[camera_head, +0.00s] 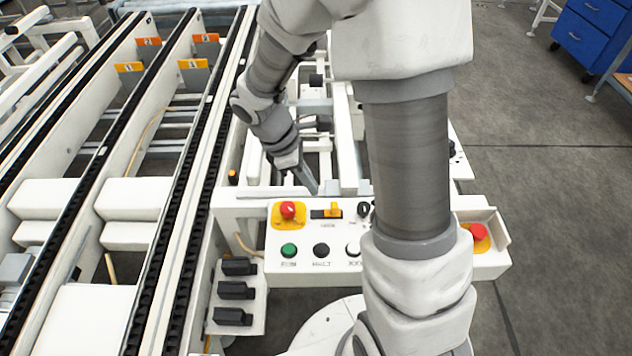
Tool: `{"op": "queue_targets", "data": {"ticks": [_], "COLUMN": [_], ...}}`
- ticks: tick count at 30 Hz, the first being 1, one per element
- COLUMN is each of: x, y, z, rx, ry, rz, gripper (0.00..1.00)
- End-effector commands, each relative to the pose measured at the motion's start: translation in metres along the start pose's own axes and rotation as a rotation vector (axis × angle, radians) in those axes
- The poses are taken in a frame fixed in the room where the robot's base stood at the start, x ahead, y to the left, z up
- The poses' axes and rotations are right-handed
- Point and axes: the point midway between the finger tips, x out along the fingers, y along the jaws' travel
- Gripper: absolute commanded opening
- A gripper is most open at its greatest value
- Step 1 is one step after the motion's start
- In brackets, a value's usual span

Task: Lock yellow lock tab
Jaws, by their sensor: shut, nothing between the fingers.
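A small yellow tab (335,208), which looks like the lock tab, stands at a dark slot on the top row of the white control panel (300,263). It is between a red button and a black knob. My gripper (312,187) is shut and empty, pointing down just behind the panel's back edge. It is a little behind and left of the yellow tab in the picture and looks apart from it. The fingertips are small and partly hard to make out.
A red emergency button (288,210) sits left of the tab, with green (289,250), black (321,250) and white (352,249) buttons in front. My arm hides part of the panel's right side. Another red button (477,231) is at the right. Conveyor rails (190,190) fill the left.

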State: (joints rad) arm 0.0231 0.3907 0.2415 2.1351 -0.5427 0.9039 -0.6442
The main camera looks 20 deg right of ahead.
Motion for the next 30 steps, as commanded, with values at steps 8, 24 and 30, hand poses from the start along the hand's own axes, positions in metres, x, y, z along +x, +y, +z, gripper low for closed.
{"op": "queue_targets", "data": {"ticks": [8, 24, 30], "x": [-0.027, -0.027, -0.045], "y": [0.0, 0.0, -0.002], "z": [0.003, 0.002, 0.013], "rx": [0.001, 0.002, 0.07], "ry": [-0.001, 0.0, 0.018], "rz": [-0.001, -0.001, 0.019], "gripper": [0.0, 0.0, 0.0]}}
